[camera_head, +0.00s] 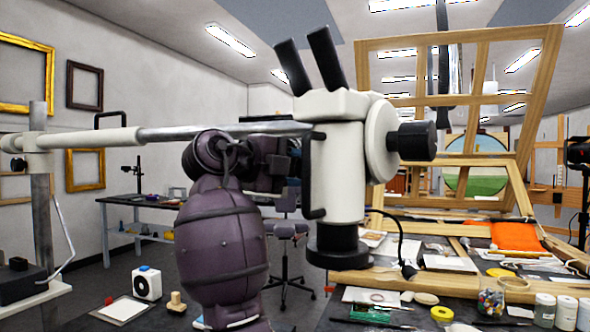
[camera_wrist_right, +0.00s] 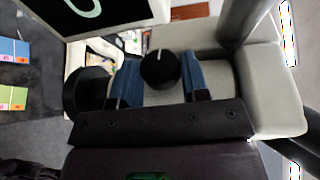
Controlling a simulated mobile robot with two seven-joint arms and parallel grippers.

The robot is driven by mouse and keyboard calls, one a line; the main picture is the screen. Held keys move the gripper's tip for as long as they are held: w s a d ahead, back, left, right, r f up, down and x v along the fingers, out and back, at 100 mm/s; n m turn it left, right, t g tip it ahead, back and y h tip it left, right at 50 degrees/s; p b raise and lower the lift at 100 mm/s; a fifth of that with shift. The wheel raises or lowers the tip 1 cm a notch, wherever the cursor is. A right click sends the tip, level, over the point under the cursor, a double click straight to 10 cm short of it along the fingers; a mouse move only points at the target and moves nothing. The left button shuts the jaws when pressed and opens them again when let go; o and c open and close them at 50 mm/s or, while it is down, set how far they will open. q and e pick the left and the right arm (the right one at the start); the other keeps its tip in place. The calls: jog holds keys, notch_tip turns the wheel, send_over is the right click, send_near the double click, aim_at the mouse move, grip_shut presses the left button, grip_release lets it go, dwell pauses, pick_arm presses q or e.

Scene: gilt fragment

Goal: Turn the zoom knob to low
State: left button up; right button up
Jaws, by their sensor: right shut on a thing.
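The microscope head (camera_head: 343,160) is white with black eyepieces and hangs from a horizontal boom. A large black knob (camera_head: 416,140) sticks out of its right side. My right arm rises in front of the boom, and its gripper (camera_head: 275,162) reaches the left side of the head. In the right wrist view, a round black zoom knob (camera_wrist_right: 160,72) with a white line pointing up sits between the blue fingers of my right gripper (camera_wrist_right: 160,80), which is shut on it. In the head view this knob is hidden behind the gripper. My left gripper is out of view.
The boom (camera_head: 220,131) runs left to a post (camera_head: 40,200). A wooden easel frame (camera_head: 545,90) stands behind at the right.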

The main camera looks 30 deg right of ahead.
jog(key=shift+f+y, duration=0.15)
jog(key=shift+y, duration=0.25)
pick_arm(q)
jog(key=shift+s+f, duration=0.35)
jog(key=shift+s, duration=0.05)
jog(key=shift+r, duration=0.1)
pick_arm(e)
jog(key=o, duration=0.9)
jog(key=shift+w, duration=0.1)
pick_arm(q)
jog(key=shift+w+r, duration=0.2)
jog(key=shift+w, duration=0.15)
pick_arm(e)
jog(key=shift+a, duration=0.15)
